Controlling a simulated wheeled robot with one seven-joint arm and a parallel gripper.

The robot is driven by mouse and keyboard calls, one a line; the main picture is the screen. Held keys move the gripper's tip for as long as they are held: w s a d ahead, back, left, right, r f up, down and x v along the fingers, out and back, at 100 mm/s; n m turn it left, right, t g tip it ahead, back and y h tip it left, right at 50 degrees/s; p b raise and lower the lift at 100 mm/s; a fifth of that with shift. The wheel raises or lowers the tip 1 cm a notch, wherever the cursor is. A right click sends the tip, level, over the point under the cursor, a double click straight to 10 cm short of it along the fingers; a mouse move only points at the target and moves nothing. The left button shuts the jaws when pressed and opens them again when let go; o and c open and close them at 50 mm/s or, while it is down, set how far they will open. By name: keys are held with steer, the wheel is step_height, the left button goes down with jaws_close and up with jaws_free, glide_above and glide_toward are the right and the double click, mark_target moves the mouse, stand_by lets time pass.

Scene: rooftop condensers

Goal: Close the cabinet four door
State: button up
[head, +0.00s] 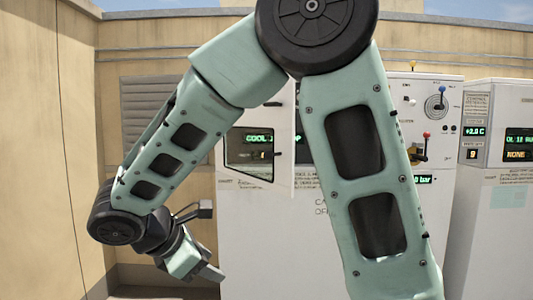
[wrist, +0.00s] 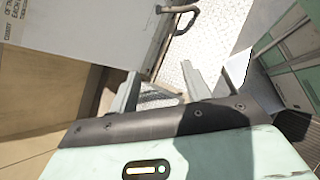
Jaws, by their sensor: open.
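A white cabinet (head: 255,245) stands behind my arm in the head view. Its upper left part has a dark-framed window (head: 249,152) with green lettering, much of it covered by my arm. I cannot read a cabinet number or tell how far any door stands open. In the wrist view a white panel (wrist: 85,35) with small print fills the upper left, and a dark bar handle (wrist: 176,20) is at its right edge. My gripper (head: 212,274) hangs low, left of the cabinet. In the wrist view my gripper (wrist: 163,88) has its fingers apart, with nothing between them, below the handle and not touching it.
More white cabinets with displays, knobs and levers (head: 427,135) stand to the right. A tan wall (head: 45,150) closes off the left, with a louvred vent (head: 147,100) at the back. Diamond-plate floor (wrist: 205,45) shows beyond the fingers.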

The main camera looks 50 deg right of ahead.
steer(key=w+d+r+n+h+p, duration=0.1)
steer(key=w+d+r+h, duration=0.4)
steer(key=w+d+r, duration=0.3)
steer(key=h+p, duration=0.1)
steer(key=h, duration=0.3)
glide_toward(265, 155)
steer(key=shift+g, duration=0.4)
steer(key=d+p, duration=0.6)
steer(key=d, duration=0.4)
steer(key=shift+d+p, duration=0.15)
steer(key=shift+p, duration=0.15)
steer(key=shift+d+f, duration=0.2)
steer(key=shift+d, duration=0.4)
jaws_close()
steer(key=shift+d, duration=0.1)
